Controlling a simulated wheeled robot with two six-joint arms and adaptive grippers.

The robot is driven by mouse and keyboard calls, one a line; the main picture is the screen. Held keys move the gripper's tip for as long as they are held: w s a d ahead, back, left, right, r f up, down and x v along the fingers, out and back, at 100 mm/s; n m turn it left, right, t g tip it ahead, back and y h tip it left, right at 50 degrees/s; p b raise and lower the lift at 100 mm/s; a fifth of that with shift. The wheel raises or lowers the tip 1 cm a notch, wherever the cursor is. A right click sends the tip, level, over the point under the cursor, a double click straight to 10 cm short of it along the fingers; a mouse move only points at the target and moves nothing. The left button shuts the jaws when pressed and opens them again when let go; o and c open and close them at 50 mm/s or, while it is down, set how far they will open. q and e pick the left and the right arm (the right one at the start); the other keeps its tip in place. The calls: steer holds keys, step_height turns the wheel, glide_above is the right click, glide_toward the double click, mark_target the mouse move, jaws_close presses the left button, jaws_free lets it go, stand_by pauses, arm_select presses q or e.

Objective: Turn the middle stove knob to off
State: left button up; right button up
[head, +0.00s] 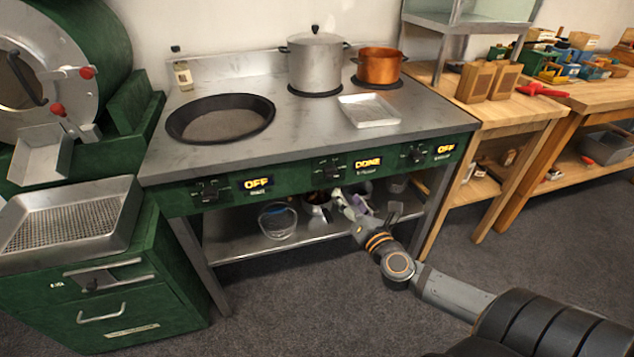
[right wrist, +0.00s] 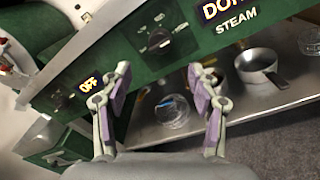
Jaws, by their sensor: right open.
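The middle stove knob (head: 331,170) is a dark knob on the green front panel, beside a lit display (head: 368,162) reading DONE. The knob (right wrist: 158,40) also shows in the right wrist view, ahead of the gap between my fingertips, with DONE and STEAM to its right. My right gripper (head: 350,203) is open and empty, just below and in front of the panel, apart from the knob. In the right wrist view its two fingers (right wrist: 158,80) stand wide apart. My left gripper is not in view.
Left knob (head: 209,190) and right knob (head: 416,154) sit beside displays reading OFF. A steel pot (head: 316,62), copper pot (head: 379,67) and tray (head: 369,110) stand on the stove. The lower shelf (head: 235,243) holds a glass bowl (head: 277,220) and pans under the panel.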

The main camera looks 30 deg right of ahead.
mark_target(334, 176)
steer(key=w, duration=0.4)
steer(key=w+d+b, duration=0.1)
steer(key=w, duration=0.1)
steer(key=shift+r, duration=0.1)
steer(key=w, duration=0.3)
steer(key=shift+w+d+p, duration=0.3)
steer(key=shift+d, duration=0.05)
steer(key=shift+w, duration=0.3)
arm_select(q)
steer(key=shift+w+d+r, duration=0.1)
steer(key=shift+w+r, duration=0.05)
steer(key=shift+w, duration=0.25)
arm_select(e)
steer(key=c, duration=1.2)
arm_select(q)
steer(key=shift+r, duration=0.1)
